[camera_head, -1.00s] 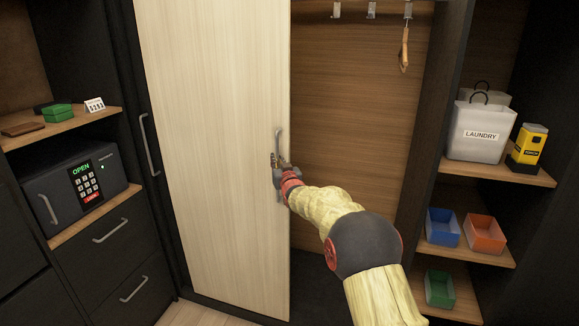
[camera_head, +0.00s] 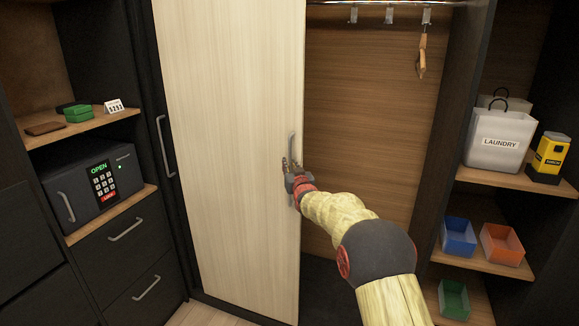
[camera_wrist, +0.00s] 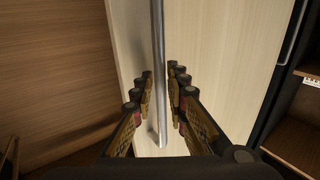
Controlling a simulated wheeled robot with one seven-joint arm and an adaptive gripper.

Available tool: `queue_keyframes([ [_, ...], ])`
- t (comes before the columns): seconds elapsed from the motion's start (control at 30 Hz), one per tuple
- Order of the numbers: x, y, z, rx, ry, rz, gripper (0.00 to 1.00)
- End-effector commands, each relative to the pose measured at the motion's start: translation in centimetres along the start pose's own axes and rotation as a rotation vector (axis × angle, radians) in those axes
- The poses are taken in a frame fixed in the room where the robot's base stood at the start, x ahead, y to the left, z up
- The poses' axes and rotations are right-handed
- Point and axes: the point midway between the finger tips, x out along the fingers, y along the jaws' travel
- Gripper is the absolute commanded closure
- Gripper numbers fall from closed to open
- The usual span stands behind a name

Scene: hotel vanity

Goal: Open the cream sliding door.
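The cream sliding door (camera_head: 230,170) is a tall pale wood panel, standing partly open with the wardrobe interior bared on its right. Its upright grey bar handle (camera_head: 292,146) is near the right edge. My gripper (camera_head: 289,168) is at the lower half of the handle. In the wrist view, the handle (camera_wrist: 159,60) runs between the two fingers of my gripper (camera_wrist: 160,72), with narrow gaps at the sides. The fingers look open around the bar. In the head view, my gripper hides part of the handle's lower half.
A dark panel with its own handle (camera_head: 165,147) is to the left, beside the safe (camera_head: 85,190) and drawers (camera_head: 125,232). On the right, shelves hold a laundry bag (camera_head: 500,140), a yellow device (camera_head: 550,157) and several bins. Hooks and a hanger (camera_head: 421,55) hang inside the wardrobe.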

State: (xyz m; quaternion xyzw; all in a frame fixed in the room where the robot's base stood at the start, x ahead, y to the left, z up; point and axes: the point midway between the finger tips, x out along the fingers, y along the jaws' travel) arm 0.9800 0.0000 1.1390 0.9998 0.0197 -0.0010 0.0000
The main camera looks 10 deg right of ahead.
Motion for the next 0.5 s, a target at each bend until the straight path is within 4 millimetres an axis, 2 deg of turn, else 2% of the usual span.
queue_keyframes([
  [0.17,-1.9,0.0,-0.2,0.000,0.002,0.000,0.85],
  [0.5,-7.5,0.0,-0.1,0.000,0.000,0.000,0.85],
])
